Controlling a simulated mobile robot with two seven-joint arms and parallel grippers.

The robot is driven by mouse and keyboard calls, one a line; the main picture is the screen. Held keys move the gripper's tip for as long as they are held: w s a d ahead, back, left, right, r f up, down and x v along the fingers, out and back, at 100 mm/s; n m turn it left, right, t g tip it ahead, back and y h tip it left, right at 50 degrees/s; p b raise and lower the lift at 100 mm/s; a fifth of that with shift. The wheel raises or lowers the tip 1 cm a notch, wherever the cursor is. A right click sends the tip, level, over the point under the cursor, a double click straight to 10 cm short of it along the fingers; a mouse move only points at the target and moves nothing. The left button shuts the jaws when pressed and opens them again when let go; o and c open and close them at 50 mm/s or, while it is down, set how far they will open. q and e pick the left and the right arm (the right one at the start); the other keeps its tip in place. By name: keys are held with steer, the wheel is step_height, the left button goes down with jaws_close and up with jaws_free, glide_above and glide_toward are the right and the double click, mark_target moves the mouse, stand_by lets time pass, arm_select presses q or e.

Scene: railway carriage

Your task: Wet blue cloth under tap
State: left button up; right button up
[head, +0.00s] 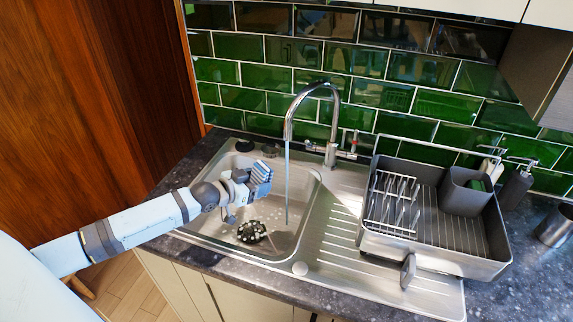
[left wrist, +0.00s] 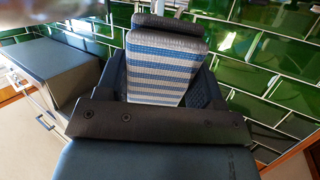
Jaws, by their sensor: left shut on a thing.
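A folded cloth with blue and white stripes (head: 261,177) is in my left gripper (head: 247,181), above the sink basin (head: 304,216). In the left wrist view the cloth (left wrist: 165,68) sits between the dark fingers of the gripper (left wrist: 165,95). The chrome tap (head: 331,135) has an arched spout, and a thin stream of water (head: 287,185) falls from it into the basin. In the head view the cloth is just left of the stream and looks apart from it; the depth between them is hard to judge. My right gripper is out of view.
A dark round thing with pale dots (head: 252,232) lies on the basin floor below my gripper. Right of the basin is a ridged drainboard (head: 335,262) with a grey dish rack (head: 440,262) on it. Green tiles (head: 395,95) close off the back. A wooden panel (head: 90,90) stands at left.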

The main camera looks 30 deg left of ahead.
mark_target(256, 178)
arm_select(q)
steer(key=s+r+p, duration=0.1)
steer(key=s+p, duration=0.1)
steer(key=s+a+r+p, duration=0.1)
steer(key=s+p, duration=0.1)
steer(key=shift+a+r+p, duration=0.1)
steer(key=shift+r+p, duration=0.25)
steer(key=shift+r, duration=0.05)
steer(key=shift+s+a+r+p, duration=0.1)
steer(key=shift+s+r+p, duration=0.05)
steer(key=shift+s+p, duration=0.2)
